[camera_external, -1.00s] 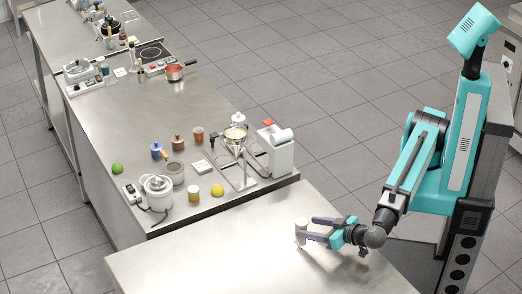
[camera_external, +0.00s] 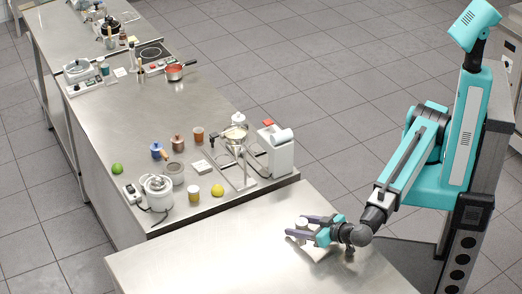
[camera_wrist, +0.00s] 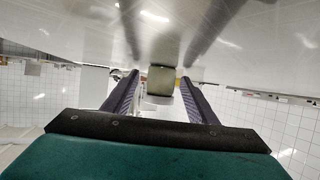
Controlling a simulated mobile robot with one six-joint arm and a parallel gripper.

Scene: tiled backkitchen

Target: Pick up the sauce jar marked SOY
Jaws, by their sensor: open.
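A small whitish jar (camera_external: 302,222) stands on the front steel table. In the wrist view the jar (camera_wrist: 161,80) shows a grey-green face and a pale part, between the two fingers. No SOY marking can be read in either view. My gripper (camera_external: 298,226) is open, with one finger on each side of the jar. In the wrist view the fingers of my gripper (camera_wrist: 160,88) show a gap to the jar on both sides. The fingers partly hide the jar in the external view.
The front table (camera_external: 200,262) is otherwise bare. The counter behind it holds a white pot (camera_external: 158,190), a yellow lemon (camera_external: 217,190), a yellowish jar (camera_external: 193,194), a metal stand (camera_external: 246,178) and a white appliance (camera_external: 281,155), all apart from my gripper.

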